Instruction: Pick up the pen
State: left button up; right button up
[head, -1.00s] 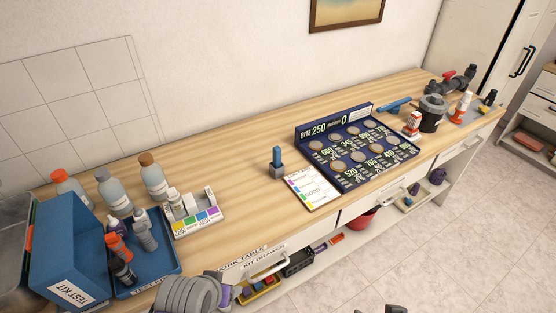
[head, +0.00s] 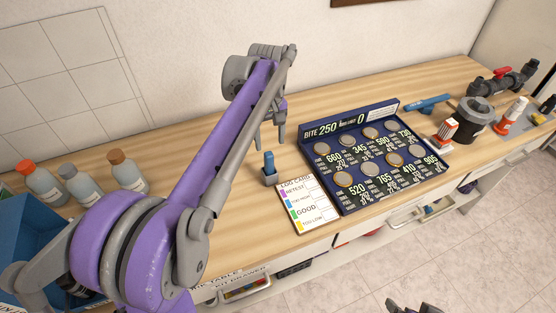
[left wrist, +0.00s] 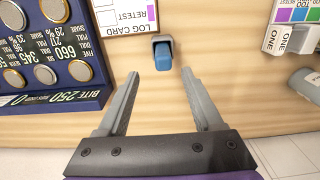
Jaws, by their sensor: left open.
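The blue pen (head: 269,162) stands upright in a small grey holder (head: 270,179) on the wooden work table, just behind the log card (head: 305,205). In the left wrist view the pen (left wrist: 163,58) shows from above. My left gripper (head: 270,140) is open and empty, above the table behind the pen. In the left wrist view its fingers point toward the pen, which lies just past the fingertips, roughly between their lines. A dark part of what seems to be my right gripper (head: 414,307) shows at the bottom edge; its opening is unclear.
A dark blue scoreboard tray (head: 372,207) with several round discs stands right of the pen. Bottles (head: 127,171) and a blue test kit box (head: 20,235) are at the left. A black pot (head: 473,118) stands at the right. The table behind the pen is clear.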

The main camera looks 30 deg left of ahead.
aim_at(269, 153)
pick_arm(q)
jog(key=f, duration=0.3)
jog(key=shift+s+f, duration=0.3)
jog(key=shift+f, duration=0.05)
jog(key=shift+w+f, duration=0.1)
jog(key=shift+f, duration=0.55)
notch_tip(269, 153, down, 4)
jog(key=shift+a+f, duration=0.1)
jog(key=shift+f, duration=0.05)
jog(key=shift+c, duration=0.3)
grip_shut()
